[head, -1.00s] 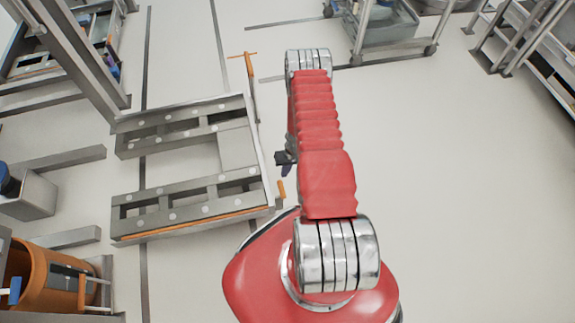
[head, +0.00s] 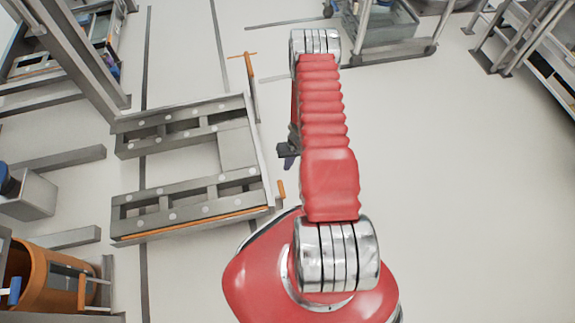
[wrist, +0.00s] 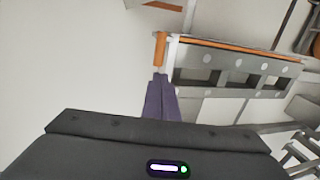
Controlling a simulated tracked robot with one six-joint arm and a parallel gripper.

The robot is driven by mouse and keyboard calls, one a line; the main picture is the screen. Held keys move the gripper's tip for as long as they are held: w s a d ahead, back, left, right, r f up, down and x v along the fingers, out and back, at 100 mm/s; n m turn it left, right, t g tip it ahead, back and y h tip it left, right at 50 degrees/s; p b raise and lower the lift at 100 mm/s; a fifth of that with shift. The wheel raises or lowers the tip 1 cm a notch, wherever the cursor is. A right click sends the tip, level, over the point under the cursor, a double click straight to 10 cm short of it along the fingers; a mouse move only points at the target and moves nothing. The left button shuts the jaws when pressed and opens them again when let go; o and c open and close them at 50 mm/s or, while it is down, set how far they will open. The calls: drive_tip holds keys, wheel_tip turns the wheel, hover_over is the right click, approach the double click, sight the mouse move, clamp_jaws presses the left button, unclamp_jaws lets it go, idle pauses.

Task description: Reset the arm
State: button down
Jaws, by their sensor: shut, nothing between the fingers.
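My gripper shows in the wrist view (wrist: 160,82) as two purple-grey fingers lying together, with nothing between them. In the head view only a small dark part of my gripper (head: 288,160) shows, at the left side of my red arm. The rest is hidden behind the arm. My arm reaches forward from its red base, past the right side of a grey metal frame. The fingers look apart from the frame in the head view; in the wrist view their tips overlap its orange-ended corner, and I cannot tell the distance.
The low grey frame (head: 185,205) with orange edging lies left of my arm; it also shows in the wrist view (wrist: 225,62). An orange bin (head: 50,280) stands at the lower left. A wheeled cart (head: 385,30) and a rack stand at the back. The floor to the right is clear.

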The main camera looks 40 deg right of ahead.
idle(0.6)
drive_tip(key=s+a+r+m+g+y, duration=0.1)
drive_tip(key=s+a+r+m+y, duration=0.15)
drive_tip(key=s+a, duration=0.2)
drive_tip(key=a+r+n+g+h, duration=0.1)
drive_tip(key=a+r, duration=0.3)
drive_tip(key=r, duration=1.3)
drive_tip(key=a+r+n+h, duration=0.1)
drive_tip(key=a+r, duration=0.3)
drive_tip(key=r, duration=1.2)
drive_tip(key=s+a+r+n+t+h, duration=0.1)
drive_tip(key=s+a+r+t, duration=0.1)
drive_tip(key=r, duration=0.7)
drive_tip(key=s+a+r+n+t, duration=0.2)
drive_tip(key=s+a+r, duration=0.2)
drive_tip(key=r, duration=0.5)
drive_tip(key=s+a+r+n+t+h, duration=0.1)
drive_tip(key=a+r, duration=0.4)
drive_tip(key=r, duration=0.5)
drive_tip(key=shift+s+a+n+t+h, duration=0.35)
drive_tip(key=shift+s+n+t, duration=0.45)
drive_tip(key=shift+s, duration=0.45)
drive_tip(key=shift+d, duration=0.1)
